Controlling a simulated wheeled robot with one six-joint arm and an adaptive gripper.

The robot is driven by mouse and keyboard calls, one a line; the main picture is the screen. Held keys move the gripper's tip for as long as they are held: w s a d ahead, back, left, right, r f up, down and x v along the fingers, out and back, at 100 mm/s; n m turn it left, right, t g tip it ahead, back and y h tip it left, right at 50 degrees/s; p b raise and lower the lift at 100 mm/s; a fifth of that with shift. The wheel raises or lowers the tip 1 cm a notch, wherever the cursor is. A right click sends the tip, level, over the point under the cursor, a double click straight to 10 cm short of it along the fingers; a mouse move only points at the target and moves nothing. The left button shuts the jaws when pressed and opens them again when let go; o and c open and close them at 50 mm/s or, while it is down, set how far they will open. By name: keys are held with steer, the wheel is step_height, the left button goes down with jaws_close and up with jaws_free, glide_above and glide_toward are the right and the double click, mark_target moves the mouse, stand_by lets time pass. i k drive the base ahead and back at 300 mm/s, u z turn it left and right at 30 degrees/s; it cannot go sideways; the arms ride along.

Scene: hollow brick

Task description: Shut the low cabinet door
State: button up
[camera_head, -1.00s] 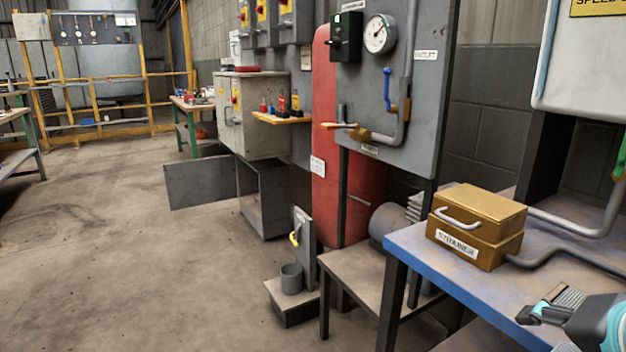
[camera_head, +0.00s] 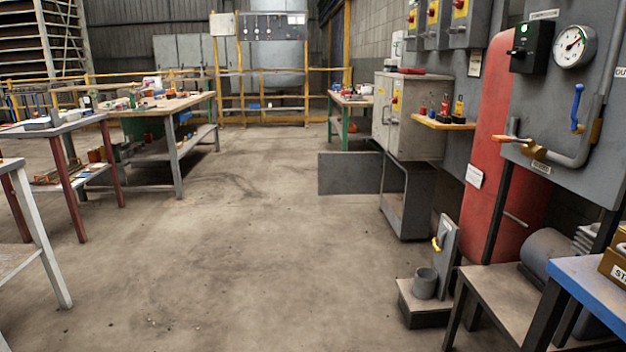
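The low cabinet (camera_head: 407,222) is a dark grey box on the floor, right of the middle, below a light grey control box. Its front is open. Its flat grey door (camera_head: 349,174) stands swung wide open, reaching left from the cabinet's far side over the floor. The cabinet's inside shows only in part. My gripper is not in this view.
A low block with a grey cup (camera_head: 426,283) and a yellow-handled upright plate stands on the floor nearer me. A low table (camera_head: 510,296) and a blue bench (camera_head: 597,282) are at the right. Workbenches (camera_head: 165,104) stand at the left. The middle floor (camera_head: 235,250) is clear.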

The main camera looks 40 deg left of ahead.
mark_target(339, 173)
steer(key=u, duration=0.85)
steer(key=k, duration=1.1)
steer(key=u, duration=1.05)
steer(key=i, duration=1.2)
steer(key=u, duration=0.25)
steer(key=i, duration=5.85)
steer(key=z, duration=0.75)
steer(key=i, duration=1.65)
steer(key=z, duration=1.9)
steer(key=i, duration=1.2)
steer(key=z, duration=0.95)
steer(key=i, duration=0.3)
